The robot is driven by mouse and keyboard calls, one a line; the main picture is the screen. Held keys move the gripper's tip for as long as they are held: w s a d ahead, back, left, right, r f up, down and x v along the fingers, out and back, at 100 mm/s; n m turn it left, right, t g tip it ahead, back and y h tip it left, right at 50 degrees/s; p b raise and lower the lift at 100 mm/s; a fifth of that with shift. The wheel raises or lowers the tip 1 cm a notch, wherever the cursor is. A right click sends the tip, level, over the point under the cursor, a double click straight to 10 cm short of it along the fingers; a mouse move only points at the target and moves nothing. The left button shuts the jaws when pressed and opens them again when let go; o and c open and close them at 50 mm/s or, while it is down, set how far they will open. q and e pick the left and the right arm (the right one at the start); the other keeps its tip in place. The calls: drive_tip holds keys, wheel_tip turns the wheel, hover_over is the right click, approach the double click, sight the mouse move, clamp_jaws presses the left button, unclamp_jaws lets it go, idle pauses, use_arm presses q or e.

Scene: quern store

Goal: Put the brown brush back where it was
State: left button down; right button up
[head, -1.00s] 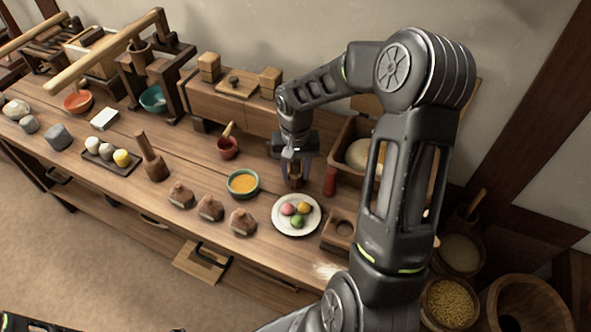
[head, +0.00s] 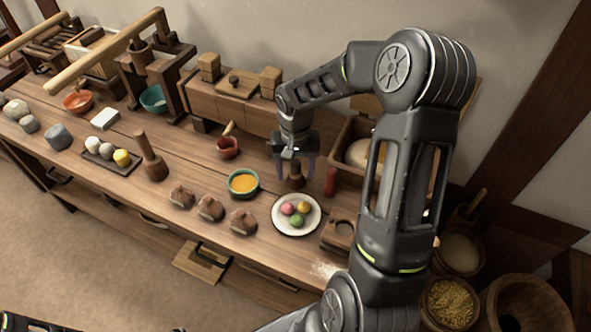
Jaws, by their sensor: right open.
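A small dark brown upright thing, which looks like the brown brush (head: 296,181), stands on the wooden bench behind the white plate. My right gripper (head: 296,172) points down over it, open, with one finger on each side and gaps between the fingers and the brush. The brush's top is partly hidden by the gripper. My left gripper does not show; only a dark edge of my own body is at the bottom left.
A red cylinder (head: 330,182) stands close to the right. The white plate (head: 296,229) with coloured balls and a green bowl (head: 243,183) are in front. A small red pot (head: 228,147) stands to the left, and a wooden box (head: 345,135) behind right.

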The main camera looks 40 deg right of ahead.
wheel_tip(320, 180, up, 12)
drive_tip(key=shift+r, duration=0.1)
idle(0.4)
idle(0.4)
